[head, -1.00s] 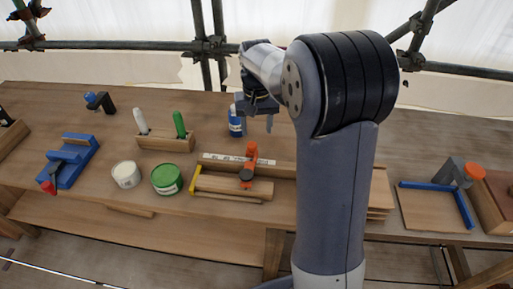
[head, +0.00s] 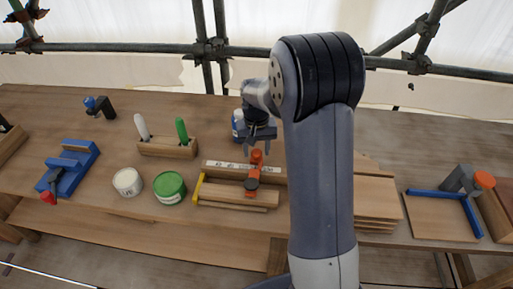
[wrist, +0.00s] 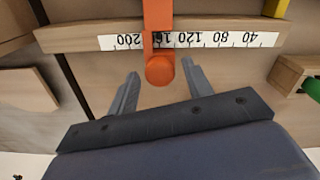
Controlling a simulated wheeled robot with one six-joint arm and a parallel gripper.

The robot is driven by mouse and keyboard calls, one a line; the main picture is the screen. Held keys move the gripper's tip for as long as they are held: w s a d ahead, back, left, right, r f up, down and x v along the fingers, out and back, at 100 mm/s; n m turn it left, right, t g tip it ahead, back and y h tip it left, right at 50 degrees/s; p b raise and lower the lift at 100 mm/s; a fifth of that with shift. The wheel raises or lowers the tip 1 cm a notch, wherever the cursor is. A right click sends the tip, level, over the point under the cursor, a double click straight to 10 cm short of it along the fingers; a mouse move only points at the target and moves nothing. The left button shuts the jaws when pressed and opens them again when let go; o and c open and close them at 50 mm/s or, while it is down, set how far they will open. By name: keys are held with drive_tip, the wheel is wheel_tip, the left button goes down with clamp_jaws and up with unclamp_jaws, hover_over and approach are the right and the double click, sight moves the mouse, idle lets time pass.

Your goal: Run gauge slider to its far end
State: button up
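The gauge slider is an orange piece with a round knob (head: 256,156). It straddles a wooden rail (head: 215,172) with a white number strip (wrist: 205,40). In the wrist view the slider (wrist: 158,18) stands by the 160 mark, with 200 to its left and lower numbers to its right. My gripper (head: 259,138) is just behind and above the slider. In the wrist view my gripper (wrist: 160,85) is open. The knob shows between its finger tips, with a gap on each side; I cannot tell the height difference.
A yellow end piece (head: 198,187) marks the gauge's left end. A green tin (head: 169,187), a white tin (head: 127,182) and a marker holder (head: 165,149) stand left. Stacked boards (head: 372,205) lie right.

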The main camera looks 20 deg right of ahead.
clamp_jaws()
idle(0.3)
drive_tip(key=s+d, duration=0.5)
drive_tip(key=d, duration=0.7)
drive_tip(key=shift+d+b, duration=0.15)
drive_tip(key=shift+b, duration=0.3)
drive_tip(key=shift+o, duration=0.6)
unclamp_jaws()
drive_tip(key=shift+s+d, duration=0.1)
drive_tip(key=shift+r, duration=0.1)
wheel_tip(320, 180, up, 11)
